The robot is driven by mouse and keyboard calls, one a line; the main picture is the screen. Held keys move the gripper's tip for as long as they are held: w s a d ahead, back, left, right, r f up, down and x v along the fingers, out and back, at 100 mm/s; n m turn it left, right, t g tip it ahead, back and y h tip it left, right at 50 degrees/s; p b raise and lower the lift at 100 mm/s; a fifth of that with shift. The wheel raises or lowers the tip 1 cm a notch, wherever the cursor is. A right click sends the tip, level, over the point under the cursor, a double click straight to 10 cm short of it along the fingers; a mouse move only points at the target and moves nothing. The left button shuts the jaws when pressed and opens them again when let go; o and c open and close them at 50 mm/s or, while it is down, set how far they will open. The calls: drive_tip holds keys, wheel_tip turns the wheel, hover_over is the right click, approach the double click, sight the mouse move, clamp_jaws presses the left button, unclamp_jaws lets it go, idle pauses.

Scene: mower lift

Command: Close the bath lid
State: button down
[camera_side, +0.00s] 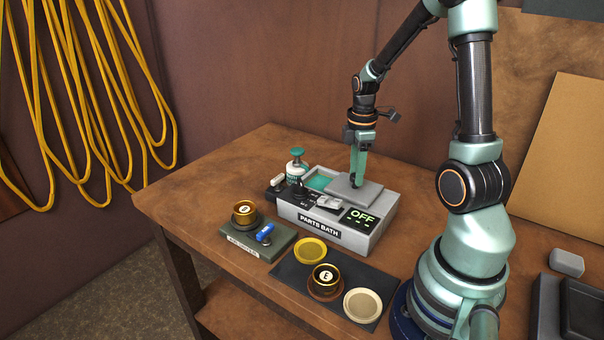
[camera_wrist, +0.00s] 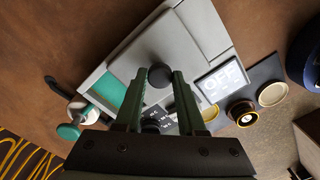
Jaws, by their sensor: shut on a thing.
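The parts bath (camera_side: 378,238) is a grey box with a label on its front and a lit panel reading OFF (camera_side: 362,216). Its grey lid (camera_side: 372,193) lies over the right part of the top; it also shows in the wrist view (camera_wrist: 192,52). Teal inside the bath (camera_side: 317,183) shows uncovered to the left of the lid, and in the wrist view (camera_wrist: 108,92). My gripper (camera_side: 357,185) points down at the lid, shut on its dark round knob (camera_wrist: 160,76). The knob is hidden by the fingers in the side view.
A bottle with a green top (camera_side: 296,166) stands behind the bath's left end. A green block (camera_side: 258,244) with a brass cup and a blue part sits at front left. A dark mat (camera_side: 290,274) holds two round dishes and a cup in front.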

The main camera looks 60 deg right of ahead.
drive_tip(key=w, duration=0.9)
drive_tip(key=shift+r, duration=0.1)
drive_tip(key=c, duration=0.5)
unclamp_jaws()
drive_tip(key=shift+s, duration=0.1)
wheel_tip(320, 180, up, 12)
drive_tip(key=shift+a, duration=0.1)
